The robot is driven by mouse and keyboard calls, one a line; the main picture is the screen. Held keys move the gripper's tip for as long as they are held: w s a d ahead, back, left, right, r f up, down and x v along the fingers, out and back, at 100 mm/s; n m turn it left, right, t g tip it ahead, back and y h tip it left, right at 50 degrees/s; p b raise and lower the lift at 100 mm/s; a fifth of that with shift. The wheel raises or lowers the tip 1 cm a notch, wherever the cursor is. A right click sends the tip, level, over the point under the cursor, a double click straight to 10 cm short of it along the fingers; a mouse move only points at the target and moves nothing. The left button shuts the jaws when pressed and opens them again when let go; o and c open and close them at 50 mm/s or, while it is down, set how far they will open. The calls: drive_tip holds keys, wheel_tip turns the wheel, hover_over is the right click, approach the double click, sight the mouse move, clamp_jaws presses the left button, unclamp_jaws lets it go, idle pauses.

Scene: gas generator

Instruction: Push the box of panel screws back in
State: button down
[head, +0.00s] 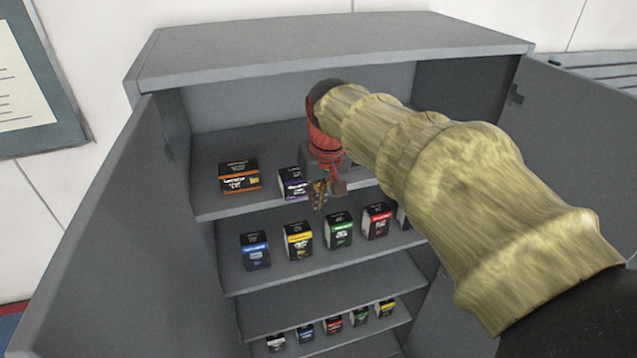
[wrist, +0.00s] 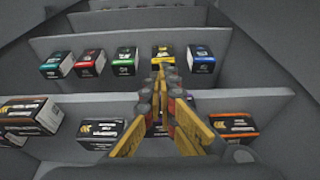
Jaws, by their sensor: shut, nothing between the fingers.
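Small labelled boxes stand on the cabinet shelves; the print is too small to tell which one holds panel screws. On the top shelf are an orange-banded box (head: 239,177), also in the wrist view (wrist: 233,126), and a purple-banded box (head: 293,184) near the front edge. My gripper (head: 319,195) is shut and empty, in front of the top shelf just right of the purple box. In the wrist view its fingers (wrist: 162,68) hide most of the purple box. Two more top-shelf boxes, one nearer (wrist: 100,133) and one farther left (wrist: 30,115), show there; my arm hides them in the head view.
The middle shelf holds blue (head: 256,250), yellow (head: 298,240), green (head: 338,230) and red (head: 376,221) boxes, with another partly behind my arm. Smaller boxes (head: 333,325) stand on a lower shelf. Open cabinet doors flank both sides, the left door (head: 120,220) close by.

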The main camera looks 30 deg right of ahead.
sight(307, 196)
drive_tip(key=shift+w+d+f+p, duration=0.2)
drive_tip(key=shift+w+f+p, duration=0.1)
drive_tip(key=shift+w, duration=0.45)
drive_tip(key=shift+w+d+f+p, duration=0.15)
drive_tip(key=shift+w+f+p, duration=0.1)
drive_tip(key=shift+w, duration=0.5)
drive_tip(key=shift+w+d+f+p, duration=0.2)
drive_tip(key=shift+w+f+p, duration=0.1)
drive_tip(key=shift+w, duration=0.45)
drive_tip(key=shift+w, duration=0.1)
drive_tip(key=shift+w+d, duration=0.3)
drive_tip(key=shift+w, duration=0.65)
drive_tip(key=shift+w+d, duration=0.25)
drive_tip(key=shift+w, duration=0.65)
drive_tip(key=shift+s, duration=0.1)
drive_tip(key=shift+s+a, duration=0.1)
